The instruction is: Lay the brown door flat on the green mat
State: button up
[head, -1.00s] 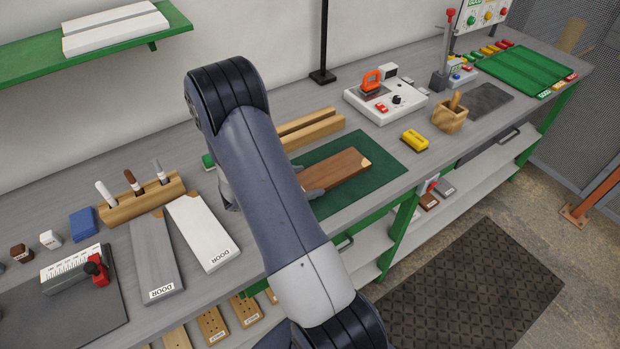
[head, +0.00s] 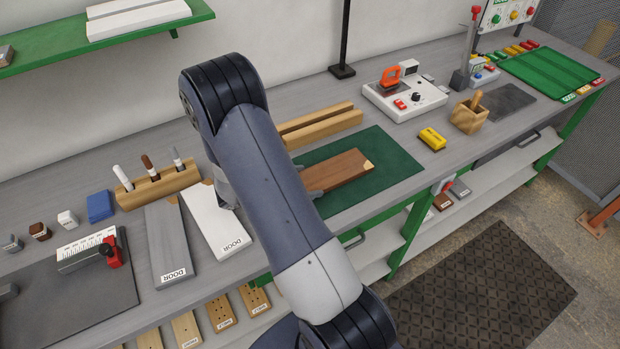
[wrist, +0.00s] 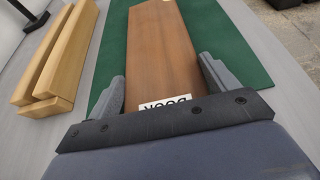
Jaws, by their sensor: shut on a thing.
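The brown door (head: 338,170) is a long wooden panel with a pale corner at its far end. It lies over or on the green mat (head: 393,151); I cannot tell whether it touches the mat. In the wrist view the brown door (wrist: 163,50) runs away from my gripper (wrist: 162,92), with a white DOOR label at its near end. The fingers are shut on its two long edges. The mat (wrist: 225,45) shows on both sides of the door.
A slotted wooden rack (head: 320,126) stands behind the mat. A white door (head: 214,220) and a grey door (head: 167,245) lie at the left. A yellow block (head: 432,138) and a white device (head: 404,98) are to the right. The bench's front edge is close to the mat.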

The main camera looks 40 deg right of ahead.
jog(key=shift+a, duration=0.5)
jog(key=shift+w+a, duration=0.2)
jog(key=shift+a, duration=1.35)
jog(key=o, duration=1)
jog(key=shift+w+a+r+p, duration=0.1)
jog(key=shift+a+r+p, duration=0.45)
jog(key=shift+r, duration=0.45)
jog(key=shift+a+r+p, duration=0.35)
jog(key=shift+r+p, duration=0.45)
jog(key=shift+r, duration=0.25)
jog(key=shift+w+a+r+p, duration=0.1)
jog(key=shift+a+r+p, duration=0.45)
jog(key=shift+r, duration=0.45)
jog(key=shift+d, duration=0.1)
